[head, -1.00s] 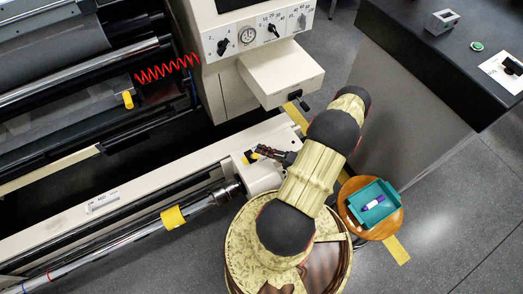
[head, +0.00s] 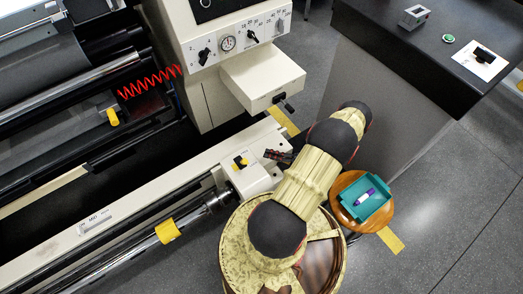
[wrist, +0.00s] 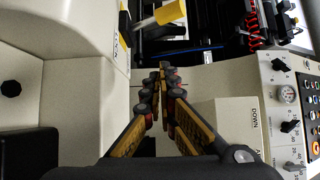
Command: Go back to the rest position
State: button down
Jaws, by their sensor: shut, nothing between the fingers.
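A wooden stool (head: 339,203) with a teal tray (head: 385,212) and a purple-white marker (head: 365,197) stands close right of my arm. The cream machine cabinet (head: 262,75) is beyond, and a dark-topped counter (head: 375,40) is upper right. Floor is clear at lower right.

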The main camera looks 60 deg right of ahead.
jog(key=shift+s+f, duration=0.1)
jog(key=shift+s, duration=0.15)
